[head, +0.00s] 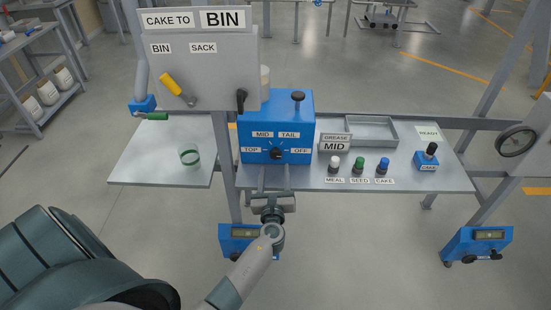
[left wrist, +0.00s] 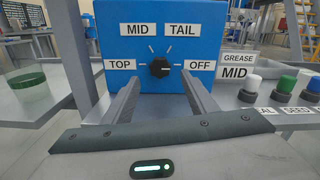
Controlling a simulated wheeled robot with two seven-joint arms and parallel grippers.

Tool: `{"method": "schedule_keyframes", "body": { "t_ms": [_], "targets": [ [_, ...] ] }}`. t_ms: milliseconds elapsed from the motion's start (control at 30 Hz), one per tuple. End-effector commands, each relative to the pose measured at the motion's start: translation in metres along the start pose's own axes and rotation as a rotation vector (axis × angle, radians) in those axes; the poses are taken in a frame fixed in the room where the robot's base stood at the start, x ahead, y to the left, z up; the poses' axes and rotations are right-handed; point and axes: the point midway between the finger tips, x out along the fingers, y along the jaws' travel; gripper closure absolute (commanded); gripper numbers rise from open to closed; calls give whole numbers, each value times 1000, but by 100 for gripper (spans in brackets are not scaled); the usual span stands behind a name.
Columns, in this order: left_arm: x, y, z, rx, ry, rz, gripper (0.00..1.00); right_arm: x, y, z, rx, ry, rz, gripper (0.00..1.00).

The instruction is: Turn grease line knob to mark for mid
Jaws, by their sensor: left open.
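The black grease line knob (head: 277,154) sits on the front of a blue box (head: 305,112). It also shows in the left wrist view (left wrist: 159,68), ringed by tick marks and the labels TOP, MID, TAIL and OFF. I cannot clearly tell which mark its pointer faces. The MID label (left wrist: 138,30) is above and left of the knob. A sign (head: 335,143) reads GREASE MID. My left gripper (head: 274,179) is open and empty in front of the box. In the left wrist view its fingers (left wrist: 161,88) reach toward the knob from below, one either side, apart from it. My right gripper is not in view.
White, green and blue knobs (head: 359,164) stand right of the box on the grey shelf (head: 300,182). A grey tray (head: 372,131) and a blue block (head: 427,160) with a black knob are farther right. A green-banded glass (head: 189,155) is left. A sign panel (head: 205,75) overhangs the back left.

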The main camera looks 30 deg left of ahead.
Motion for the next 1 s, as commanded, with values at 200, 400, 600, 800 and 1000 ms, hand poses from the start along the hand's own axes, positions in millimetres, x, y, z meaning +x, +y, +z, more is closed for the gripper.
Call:
{"method": "schedule_keyframes", "body": {
  "t_ms": [200, 400, 600, 800, 1000],
  "targets": [
    [38, 0, 2, 1, -1, 0, 48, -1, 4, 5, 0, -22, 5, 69],
    [57, 0, 0, 0, 0, 0, 48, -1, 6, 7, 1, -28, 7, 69],
    [63, 0, 0, 1, 0, 0, 48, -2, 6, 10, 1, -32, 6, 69],
    [63, 0, 0, 0, 0, 0, 48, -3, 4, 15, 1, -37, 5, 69],
    [63, 0, 0, 0, 0, 0, 89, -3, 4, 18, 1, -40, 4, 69]
  ]
}}
